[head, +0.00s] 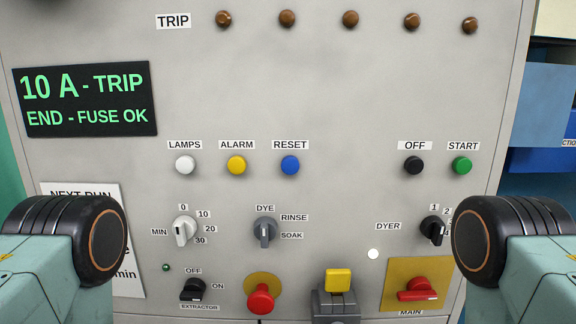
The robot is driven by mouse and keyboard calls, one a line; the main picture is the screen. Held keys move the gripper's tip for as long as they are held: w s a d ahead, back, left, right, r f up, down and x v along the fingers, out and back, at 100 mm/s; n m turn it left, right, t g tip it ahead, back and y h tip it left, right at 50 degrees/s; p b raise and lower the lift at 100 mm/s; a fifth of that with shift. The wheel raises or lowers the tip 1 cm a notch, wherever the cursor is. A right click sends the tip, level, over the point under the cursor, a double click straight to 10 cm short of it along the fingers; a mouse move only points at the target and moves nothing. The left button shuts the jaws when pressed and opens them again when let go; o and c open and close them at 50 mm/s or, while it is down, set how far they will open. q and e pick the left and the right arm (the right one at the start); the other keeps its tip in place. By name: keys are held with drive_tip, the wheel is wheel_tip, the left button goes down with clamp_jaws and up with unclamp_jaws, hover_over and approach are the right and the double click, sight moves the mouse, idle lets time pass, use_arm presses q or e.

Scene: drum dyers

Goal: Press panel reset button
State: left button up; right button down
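The blue RESET button (290,165) is on the grey control panel (330,90), under a label reading RESET. It is the right-hand one of a row with the white LAMPS button (185,165) and the yellow ALARM button (236,165). Nothing covers or touches it. Parts of my two arms show at the lower left and lower right edges. Neither gripper's fingers are in view.
A black OFF button (413,165) and green START button (462,165) sit to the right. Below are a dial (265,231), a red mushroom button (261,299), and a red MAIN switch (417,290). A display (85,98) reads "10 A - TRIP, END - FUSE OK". Five trip lamps look unlit brown.

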use_arm(q)
drive_tip(key=shift+s+d, duration=0.1)
drive_tip(key=shift+s, duration=0.05)
drive_tip(key=c, duration=1.1)
drive_tip(key=shift+s, duration=0.1)
clamp_jaws()
